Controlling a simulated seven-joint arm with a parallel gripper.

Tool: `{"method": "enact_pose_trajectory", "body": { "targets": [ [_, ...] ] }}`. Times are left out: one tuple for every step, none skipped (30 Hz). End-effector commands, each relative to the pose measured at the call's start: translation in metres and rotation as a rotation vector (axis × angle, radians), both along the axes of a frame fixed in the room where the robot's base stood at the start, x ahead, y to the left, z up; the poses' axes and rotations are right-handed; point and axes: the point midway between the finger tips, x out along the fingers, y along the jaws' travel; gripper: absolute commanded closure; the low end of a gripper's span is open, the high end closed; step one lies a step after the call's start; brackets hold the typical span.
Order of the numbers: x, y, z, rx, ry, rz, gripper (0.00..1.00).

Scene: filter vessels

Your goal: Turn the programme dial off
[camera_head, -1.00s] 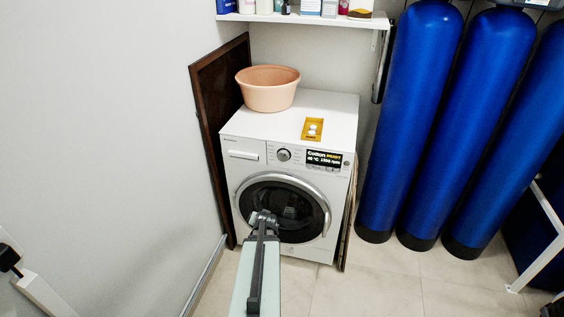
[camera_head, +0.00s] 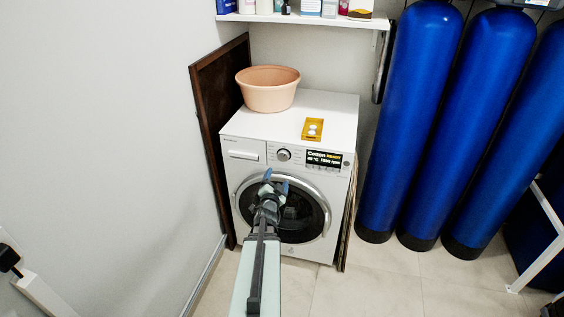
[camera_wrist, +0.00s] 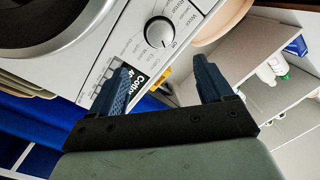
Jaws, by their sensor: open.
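The programme dial (camera_head: 283,154) is a round silver knob on the front panel of the white washing machine (camera_head: 338,118). In the wrist view the dial (camera_wrist: 159,32) shows at the upper middle with a dark pointer mark, and printed programme names surround it. The lit display (camera_head: 324,159) to its right reads Cotton, with temperature and spin values. My gripper (camera_head: 274,180) is below the dial, in front of the door's upper part. Its two blue fingers (camera_wrist: 165,84) are spread and empty, apart from the dial.
A peach basin (camera_head: 268,92) and a yellow tray (camera_head: 312,138) with white round items sit on the machine top. A dark board (camera_head: 207,110) leans at its left. Blue tanks (camera_head: 412,120) stand right. A shelf (camera_head: 300,19) hangs above. The floor in front is free.

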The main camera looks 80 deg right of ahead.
Motion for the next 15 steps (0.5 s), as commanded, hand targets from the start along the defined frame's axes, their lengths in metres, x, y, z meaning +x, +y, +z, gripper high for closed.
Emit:
{"method": "enact_pose_trajectory", "body": {
  "targets": [
    [0.001, -0.007, -0.001, 0.0, 0.001, 0.0, 0.2],
    [0.001, -0.011, -0.001, 0.0, 0.001, 0.0, 0.2],
    [0.002, -0.016, -0.001, -0.001, 0.001, -0.001, 0.2],
    [0.002, -0.02, -0.001, -0.002, 0.001, 0.0, 0.2],
    [0.003, -0.025, -0.001, -0.002, 0.001, 0.0, 0.2],
    [0.004, -0.031, -0.001, -0.002, 0.001, 0.0, 0.2],
    [0.004, -0.036, -0.001, -0.002, 0.001, 0.0, 0.2],
    [0.005, -0.041, -0.001, -0.001, 0.001, 0.001, 0.2],
    [0.006, -0.048, -0.001, -0.001, 0.001, 0.001, 0.2],
    [0.006, -0.054, -0.001, 0.001, 0.001, 0.001, 0.2],
    [0.007, -0.059, -0.001, 0.001, 0.001, 0.001, 0.2],
    [0.007, -0.066, -0.001, 0.0, 0.001, 0.0, 0.2],
    [0.008, -0.071, -0.001, 0.0, 0.001, 0.0, 0.2],
    [0.008, -0.077, -0.001, 0.0, 0.001, 0.0, 0.2],
    [0.009, -0.084, -0.001, 0.0, 0.001, 0.0, 0.2]
  ]
}}
